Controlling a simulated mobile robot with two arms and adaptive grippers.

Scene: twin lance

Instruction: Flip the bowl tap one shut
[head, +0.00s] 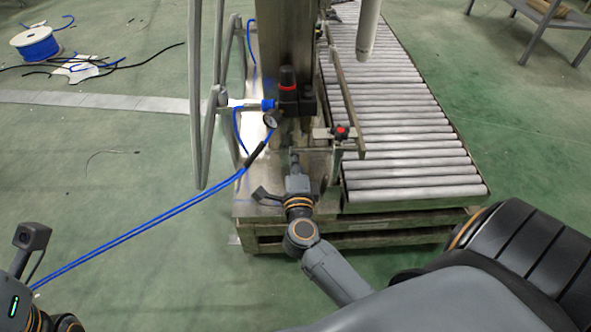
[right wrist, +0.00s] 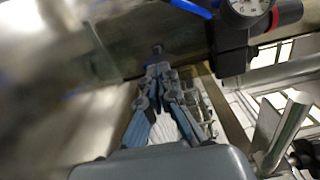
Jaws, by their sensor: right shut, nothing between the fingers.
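The air regulator (head: 290,100) with a dark body and a red-ringed top is fixed to the steel column. Its round gauge (head: 271,119) also shows in the right wrist view (right wrist: 247,5). My right gripper (head: 294,160) is below the regulator, close to the column. In the right wrist view its fingertips (right wrist: 158,70) are together and empty. A small dark stub (right wrist: 157,48) sits just beyond the tips; I cannot tell whether it is the bowl tap or whether they touch. I cannot make out the tap's lever position. Only my left wrist shows at lower left; its fingers are out of view.
Blue hoses (head: 150,232) run from the regulator to the lower left. A roller conveyor (head: 405,130) stands right of the column, with a red knob (head: 341,132) on its side bracket. Grey frame posts (head: 203,130) stand to the left. A wooden pallet (head: 350,236) lies underneath.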

